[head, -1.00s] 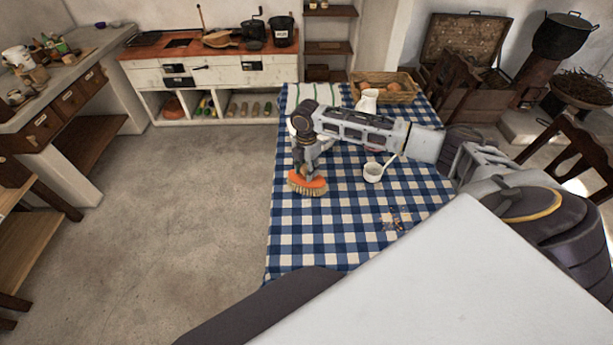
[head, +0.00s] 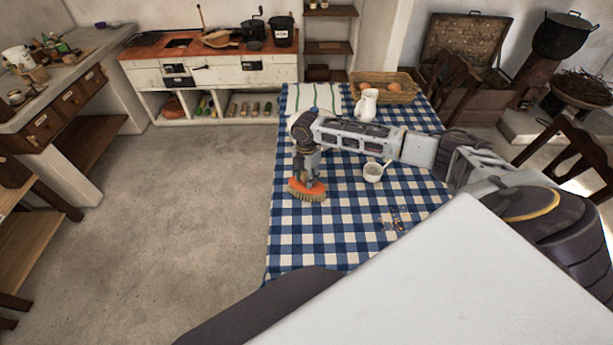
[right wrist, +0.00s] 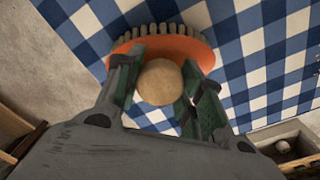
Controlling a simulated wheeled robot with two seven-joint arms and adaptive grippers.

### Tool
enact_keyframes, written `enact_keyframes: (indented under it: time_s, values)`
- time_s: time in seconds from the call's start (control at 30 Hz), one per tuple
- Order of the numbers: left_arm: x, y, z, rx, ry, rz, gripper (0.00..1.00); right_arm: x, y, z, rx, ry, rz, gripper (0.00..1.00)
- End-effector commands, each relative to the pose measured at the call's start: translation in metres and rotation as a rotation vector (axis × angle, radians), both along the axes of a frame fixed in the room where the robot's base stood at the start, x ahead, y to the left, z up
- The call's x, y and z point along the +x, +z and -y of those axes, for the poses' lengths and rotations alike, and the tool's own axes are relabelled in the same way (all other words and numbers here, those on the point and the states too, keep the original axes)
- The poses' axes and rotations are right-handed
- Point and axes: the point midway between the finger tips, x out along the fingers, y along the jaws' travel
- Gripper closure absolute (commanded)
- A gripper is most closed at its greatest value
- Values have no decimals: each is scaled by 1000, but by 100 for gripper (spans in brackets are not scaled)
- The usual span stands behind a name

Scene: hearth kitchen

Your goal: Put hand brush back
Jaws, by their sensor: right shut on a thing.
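The hand brush (head: 308,190) has an orange body and pale bristles. It is at the left edge of the blue checked tablecloth, under my right gripper (head: 307,176). In the right wrist view the orange brush (right wrist: 192,47) shows with its round wooden handle end (right wrist: 160,82) between the fingers of my right gripper (right wrist: 160,90). The gripper is shut on it. The bristles point down toward the cloth; I cannot tell whether they touch it. My left gripper is not in view.
On the table (head: 330,235) stand a white cup (head: 373,172), a white jug (head: 367,104), a striped towel (head: 314,97) and a basket (head: 398,92). Dark crumbs (head: 393,218) lie on the cloth at the right front. Open floor (head: 190,200) lies left of the table.

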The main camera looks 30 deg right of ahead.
Motion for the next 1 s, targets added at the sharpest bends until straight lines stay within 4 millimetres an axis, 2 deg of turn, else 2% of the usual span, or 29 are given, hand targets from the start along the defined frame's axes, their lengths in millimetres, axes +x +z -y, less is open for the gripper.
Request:
enact_keyframes:
  time_s: [0.2, 0.23, 0.4, 0.77, 1.0]
  values:
    - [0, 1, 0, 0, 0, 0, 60, 0, -2, 0, 0, 0, 1, 84]
    - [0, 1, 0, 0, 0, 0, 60, 0, -2, 0, 0, 0, 1, 59]
    - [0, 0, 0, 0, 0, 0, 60, 0, -2, 0, 0, 0, 1, 40]
    - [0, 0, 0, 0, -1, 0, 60, 0, -1, 0, 0, 0, 1, 40]
    - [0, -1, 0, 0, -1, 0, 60, 1, 13, 0, 1, 0, 3, 40]
